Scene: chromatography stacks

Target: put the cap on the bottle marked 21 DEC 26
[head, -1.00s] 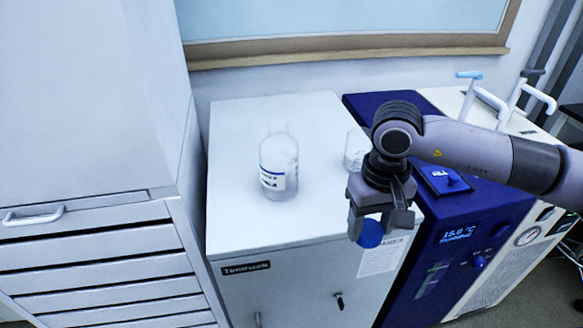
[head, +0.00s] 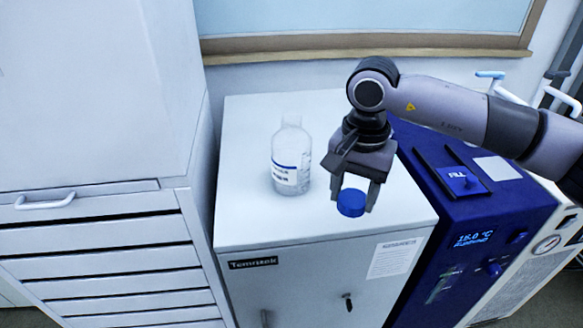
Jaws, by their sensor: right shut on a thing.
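A clear glass bottle (head: 291,158) stands upright and uncapped on the white cabinet top. It has a white label with a blue band; the print is too small to read. My right gripper (head: 354,190) is shut on a blue cap (head: 351,203), which hangs below the fingers. The gripper and cap are to the right of the bottle and nearer to me, apart from it, over the front part of the cabinet top. A second glass vessel is not visible now; the arm covers the area behind the gripper. My left gripper is not in view.
The white cabinet (head: 250,215) has free room around the bottle. A blue chiller unit (head: 475,215) with a display stands to its right. A tall grey drawer cabinet (head: 95,240) stands at the left. A wall with a wooden-framed window (head: 370,45) is behind.

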